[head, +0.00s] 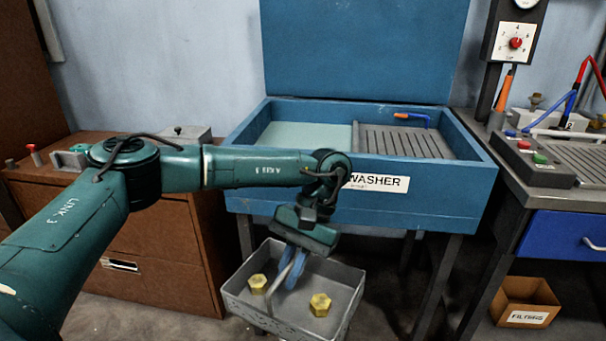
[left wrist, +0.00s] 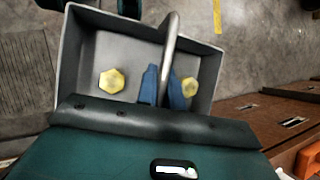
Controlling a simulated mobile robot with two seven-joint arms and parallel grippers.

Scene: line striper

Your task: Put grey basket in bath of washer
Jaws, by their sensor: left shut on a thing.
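The grey basket (head: 345,275) is a shallow open tray with yellow hex nuts in it, one of them a nut (head: 320,304) on the right side. My left gripper (head: 291,268) is shut on the basket's curved grey handle, which also shows in the left wrist view (left wrist: 170,42) between the blue fingertips. The basket hangs in front of the washer and below its rim. The blue washer (head: 460,202) stands on legs with its lid raised. Its bath (head: 310,137) shows pale green on the left; a ribbed grey drainboard (head: 400,142) is on the right. My right gripper is not in view.
A brown cabinet (head: 160,245) stands left of the washer. A bench with a control box (head: 535,160) and a blue drawer (head: 570,236) stands at the right, above a cardboard filters box (head: 525,300). An orange and blue tool (head: 412,116) lies at the drainboard's back.

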